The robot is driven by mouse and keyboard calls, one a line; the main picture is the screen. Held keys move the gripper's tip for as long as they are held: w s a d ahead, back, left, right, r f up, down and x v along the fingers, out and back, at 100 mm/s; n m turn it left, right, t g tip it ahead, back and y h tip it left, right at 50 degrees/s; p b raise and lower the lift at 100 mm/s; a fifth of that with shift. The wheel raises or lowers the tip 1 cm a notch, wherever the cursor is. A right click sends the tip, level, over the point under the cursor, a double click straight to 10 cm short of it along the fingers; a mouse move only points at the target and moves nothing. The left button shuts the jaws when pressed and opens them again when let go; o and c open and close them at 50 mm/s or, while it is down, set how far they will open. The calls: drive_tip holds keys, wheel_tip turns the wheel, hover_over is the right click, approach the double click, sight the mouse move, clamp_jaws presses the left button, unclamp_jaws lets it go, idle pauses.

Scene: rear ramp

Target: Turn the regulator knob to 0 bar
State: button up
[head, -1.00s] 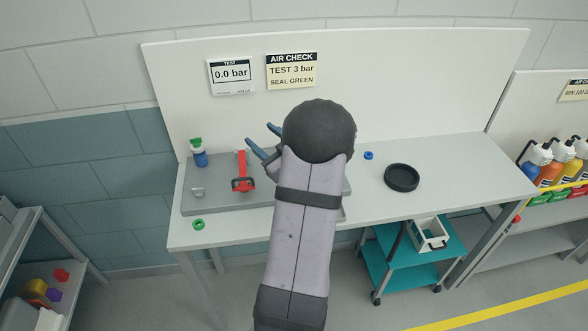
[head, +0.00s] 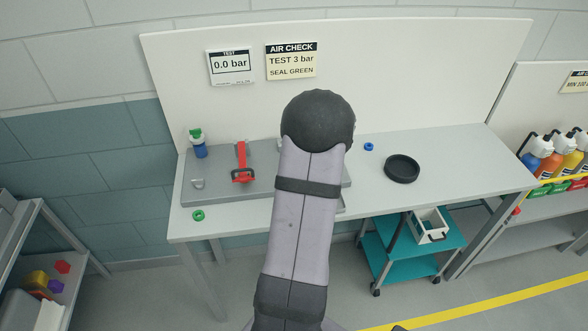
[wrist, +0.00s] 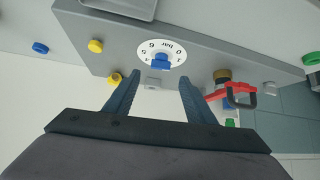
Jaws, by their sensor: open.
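The regulator's blue knob (wrist: 160,63) sits on a white dial (wrist: 172,49) marked "bar", with 0 and 6 among its numbers. It shows in the wrist view near the top middle; which number it points to is unclear. My gripper (wrist: 158,84) is open and empty. Its two dark blue fingers point towards the panel, with the knob seen beyond and between their tips, apart from them. In the head view my arm hides the knob and the gripper. The test display (head: 230,66) on the back board reads 0.0 bar.
A red lever (head: 241,160) stands on the grey panel, with a blue-green bottle (head: 198,143) to its left. A green ring (head: 198,215), a blue ring (head: 368,147) and a black round dish (head: 402,168) lie on the bench. The bench's right end is clear.

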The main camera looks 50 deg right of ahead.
drive_tip(key=shift+x, duration=3.25)
drive_tip(key=c, duration=1)
